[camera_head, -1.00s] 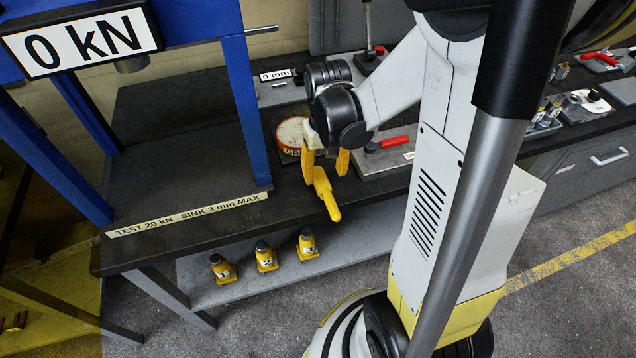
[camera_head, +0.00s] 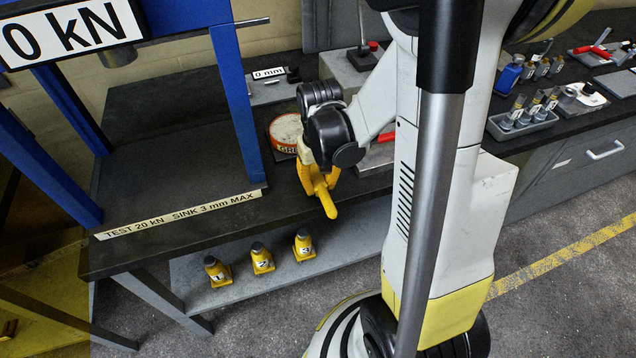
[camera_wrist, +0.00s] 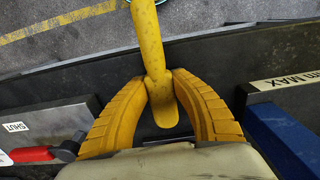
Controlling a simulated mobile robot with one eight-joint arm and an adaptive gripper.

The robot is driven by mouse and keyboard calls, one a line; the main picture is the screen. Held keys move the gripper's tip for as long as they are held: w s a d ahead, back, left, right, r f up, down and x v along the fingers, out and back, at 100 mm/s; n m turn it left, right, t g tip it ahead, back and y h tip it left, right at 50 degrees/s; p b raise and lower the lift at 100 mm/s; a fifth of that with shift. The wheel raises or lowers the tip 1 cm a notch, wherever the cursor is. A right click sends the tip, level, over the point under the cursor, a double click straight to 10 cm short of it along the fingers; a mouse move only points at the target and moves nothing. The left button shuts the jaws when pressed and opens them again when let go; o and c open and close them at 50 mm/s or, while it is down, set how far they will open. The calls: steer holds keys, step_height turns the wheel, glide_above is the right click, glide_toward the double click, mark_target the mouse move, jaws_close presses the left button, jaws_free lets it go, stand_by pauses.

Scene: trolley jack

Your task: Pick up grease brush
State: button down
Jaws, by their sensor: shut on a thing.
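The grease brush (camera_head: 328,205) is a yellow, long-handled piece at the front edge of the dark bench top, its handle pointing toward the camera and over the edge. My gripper (camera_head: 319,180) has its two yellow fingers closed on it. In the wrist view the brush (camera_wrist: 151,45) runs from the top edge down between the fingertips of my gripper (camera_wrist: 161,88), with its rounded end below them. Whether it touches anything beneath is unclear. An orange-and-white grease tin (camera_head: 286,133) stands just behind my gripper, partly hidden by my wrist.
A blue press frame (camera_head: 236,95) stands on the left, close to my gripper. Several numbered yellow jacks (camera_head: 262,259) stand on the lower shelf. A red-handled tool (camera_wrist: 35,154) lies beside my gripper in the wrist view. Trays with small parts (camera_head: 522,122) lie to the right.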

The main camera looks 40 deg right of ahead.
mark_target(322, 182)
steer(key=r, duration=0.1)
steer(key=r+p, duration=0.1)
steer(key=r, duration=0.1)
steer(key=r+p, duration=0.1)
steer(key=r, duration=0.1)
steer(key=shift+s+d, duration=0.15)
steer(key=shift+d, duration=0.1)
steer(key=s+d+r+p, duration=0.3)
steer(key=s+d+r, duration=0.2)
steer(key=d, duration=0.4)
steer(key=shift+d+r, duration=0.4)
steer(key=shift+r, duration=0.1)
steer(key=c, duration=2)
jaws_free()
steer(key=shift+c, duration=0.2)
jaws_close()
steer(key=shift+s, duration=0.1)
